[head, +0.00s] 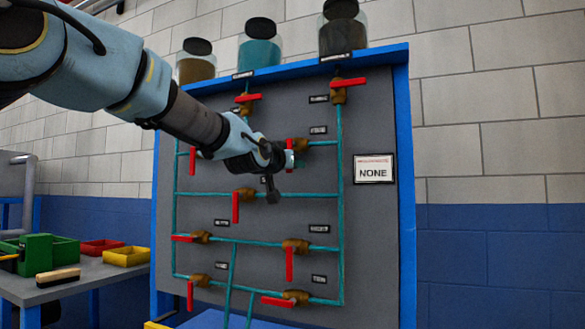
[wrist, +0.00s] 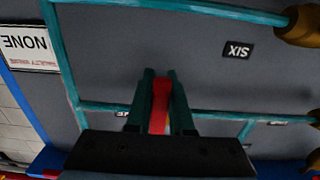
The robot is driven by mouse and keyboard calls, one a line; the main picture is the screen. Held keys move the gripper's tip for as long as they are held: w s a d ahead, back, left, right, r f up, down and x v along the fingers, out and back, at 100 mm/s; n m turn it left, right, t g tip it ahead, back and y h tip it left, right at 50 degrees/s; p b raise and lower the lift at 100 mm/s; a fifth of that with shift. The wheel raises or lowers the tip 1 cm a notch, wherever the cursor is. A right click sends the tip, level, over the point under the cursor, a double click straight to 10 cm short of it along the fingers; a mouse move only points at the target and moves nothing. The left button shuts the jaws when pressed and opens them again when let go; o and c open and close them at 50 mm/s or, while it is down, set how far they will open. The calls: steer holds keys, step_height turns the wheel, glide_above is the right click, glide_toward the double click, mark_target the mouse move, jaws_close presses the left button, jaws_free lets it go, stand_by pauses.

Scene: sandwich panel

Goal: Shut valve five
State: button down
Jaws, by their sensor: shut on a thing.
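A valve with a brown body (head: 300,144) and a red handle (head: 289,144) sits on the upper right horizontal pipe of the panel. A label (head: 318,130) is above it, too small to read. My gripper (head: 291,160) is at this handle. In the wrist view the two teal fingers (wrist: 161,75) are shut on the red handle (wrist: 160,105), one on each side. The handle appears upright, across the horizontal pipe. The valve body is hidden in the wrist view. A label reading SIX (wrist: 238,50), upside down there, lies beside the gripper.
Several other red-handled valves surround it, including one below left (head: 245,194) and one above (head: 341,90). A sign reading NONE (head: 374,169) is at the panel's right. Jars (head: 259,50) stand on top. A table (head: 85,280) with bins is at the left.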

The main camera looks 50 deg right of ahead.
steer(key=shift+s+f, duration=0.1)
stand_by(0.3)
steer(key=c, duration=0.8)
jaws_free()
steer(key=b+v, duration=0.1)
steer(key=v, duration=0.9)
steer(key=shift+a+b, duration=0.35)
steer(key=shift+b, duration=0.05)
